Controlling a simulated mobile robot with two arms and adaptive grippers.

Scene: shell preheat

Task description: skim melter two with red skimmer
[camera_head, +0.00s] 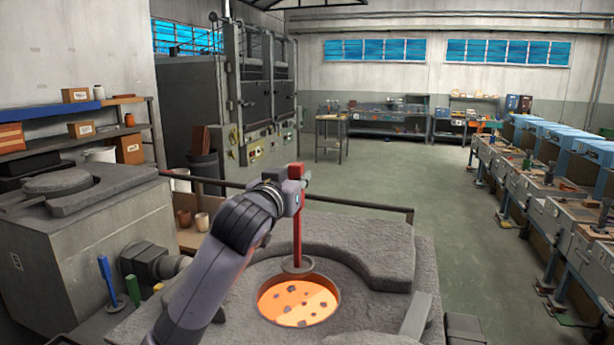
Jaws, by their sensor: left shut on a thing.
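My left gripper (303,178) is shut on the red skimmer (297,220) near its top end. The skimmer hangs upright, its round grey plate (298,265) over the back part of the glowing orange melt. Whether the plate touches the melt, I cannot tell. The open melter (400,250) in front of me has a rough grey rim around the round opening, and several dark flecks of dross (305,300) lie on the melt (285,308). My right gripper is not in view.
A blue-handled tool (106,280) and a green-handled tool (133,290) stand left of my arm. Another melter (75,235) with a lid stands at the left. A dark rail (355,203) runs behind the open melter. Workbenches (550,200) line the right; the floor between is clear.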

